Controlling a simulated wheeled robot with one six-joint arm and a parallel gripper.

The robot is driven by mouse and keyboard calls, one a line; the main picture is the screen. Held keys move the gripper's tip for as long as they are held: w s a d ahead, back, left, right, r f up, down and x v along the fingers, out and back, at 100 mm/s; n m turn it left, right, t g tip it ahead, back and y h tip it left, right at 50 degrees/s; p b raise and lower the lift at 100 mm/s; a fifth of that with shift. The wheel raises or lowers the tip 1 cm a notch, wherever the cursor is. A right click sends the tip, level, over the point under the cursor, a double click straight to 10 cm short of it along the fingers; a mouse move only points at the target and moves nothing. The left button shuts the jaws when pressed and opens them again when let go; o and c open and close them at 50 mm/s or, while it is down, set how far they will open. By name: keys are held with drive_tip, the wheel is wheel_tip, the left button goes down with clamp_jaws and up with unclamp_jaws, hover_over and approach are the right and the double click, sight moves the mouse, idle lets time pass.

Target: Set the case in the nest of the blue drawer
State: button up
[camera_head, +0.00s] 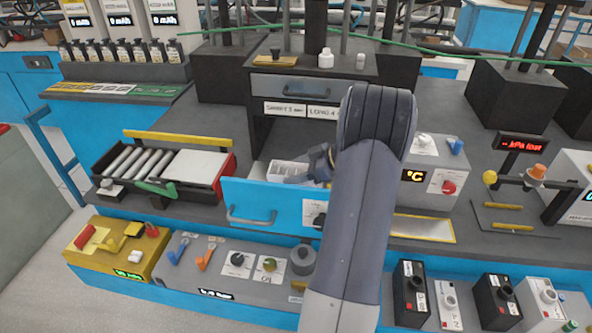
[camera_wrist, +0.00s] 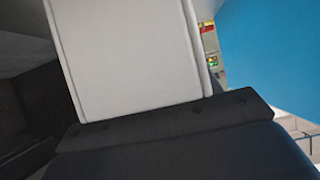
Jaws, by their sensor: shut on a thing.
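The blue drawer (camera_head: 285,207) is pulled open below the dark cabinet in the head view. A pale insert with dividers (camera_head: 287,168) shows inside it. My gripper (camera_head: 305,178) is over the drawer opening, partly hidden by my own arm. In the wrist view my gripper (camera_wrist: 168,115) is shut on a light grey, flat-faced case (camera_wrist: 130,50), which fills the middle and looks tilted. The blue surface at the right (camera_wrist: 270,60) seems to be the drawer's. I cannot tell whether the case touches the nest, which is largely hidden.
A closed grey drawer (camera_head: 290,88) sits higher in the cabinet. A roller tray (camera_head: 150,162) stands left of the blue drawer. A grey box with a red knob (camera_head: 432,180) stands to the right, beyond my arm. A control panel (camera_head: 225,265) lies below the drawer.

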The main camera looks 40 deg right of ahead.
drive_tip(key=shift+f, duration=0.1)
drive_tip(key=o, duration=1.2)
drive_tip(key=shift+r, duration=0.2)
drive_tip(key=shift+s+d, duration=0.2)
drive_tip(key=shift+d, duration=0.05)
drive_tip(key=b+v, duration=0.2)
drive_tip(key=v, duration=0.9)
drive_tip(key=shift+r, duration=0.2)
drive_tip(key=shift+s+d, duration=0.1)
